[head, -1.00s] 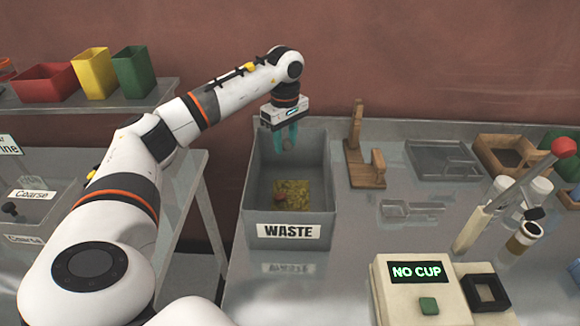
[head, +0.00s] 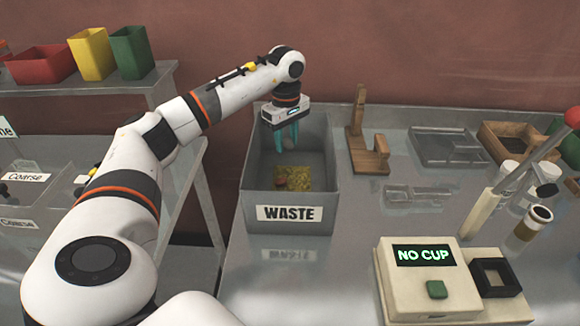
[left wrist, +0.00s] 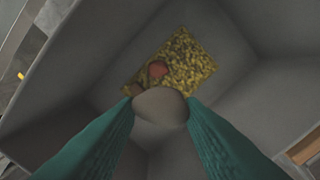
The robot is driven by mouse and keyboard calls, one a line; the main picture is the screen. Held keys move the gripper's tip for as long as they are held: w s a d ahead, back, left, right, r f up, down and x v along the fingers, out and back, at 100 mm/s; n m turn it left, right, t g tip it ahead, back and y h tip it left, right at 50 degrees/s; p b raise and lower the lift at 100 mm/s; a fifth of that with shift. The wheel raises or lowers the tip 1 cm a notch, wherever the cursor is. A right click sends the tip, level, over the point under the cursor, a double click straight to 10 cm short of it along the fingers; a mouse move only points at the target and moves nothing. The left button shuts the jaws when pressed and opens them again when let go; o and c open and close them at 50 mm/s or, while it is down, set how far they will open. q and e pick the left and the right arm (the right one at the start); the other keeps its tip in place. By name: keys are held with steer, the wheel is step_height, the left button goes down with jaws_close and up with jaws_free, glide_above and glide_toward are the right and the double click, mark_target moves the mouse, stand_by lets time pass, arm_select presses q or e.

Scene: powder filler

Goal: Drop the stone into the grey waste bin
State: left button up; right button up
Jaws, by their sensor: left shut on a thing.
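The grey waste bin (head: 330,195) stands on the metal bench, open at the top, with a WASTE label on its front. My left gripper (head: 287,146) points down over the back part of the bin's opening. In the left wrist view its teal fingers are shut on the stone (left wrist: 160,107), a smooth pale beige lump between the fingertips. The stone cannot be made out in the head view. The bin's walls and floor surround the stone in the wrist view. My right gripper is not in view.
Yellow granular material (head: 300,178) and a small red thing (head: 281,183) lie on the bin's floor. A wooden stand (head: 368,150) is right of the bin. A NO CUP device (head: 420,280) stands at front right. Coloured bins (head: 90,52) sit on the left shelf.

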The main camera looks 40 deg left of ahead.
arm_select(q)
steer(key=o, duration=1)
steer(key=shift+o, duration=0.3)
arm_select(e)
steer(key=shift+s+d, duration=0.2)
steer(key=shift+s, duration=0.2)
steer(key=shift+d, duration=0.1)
arm_select(q)
steer(key=shift+r, duration=0.5)
step_height(320, 180, up, 11)
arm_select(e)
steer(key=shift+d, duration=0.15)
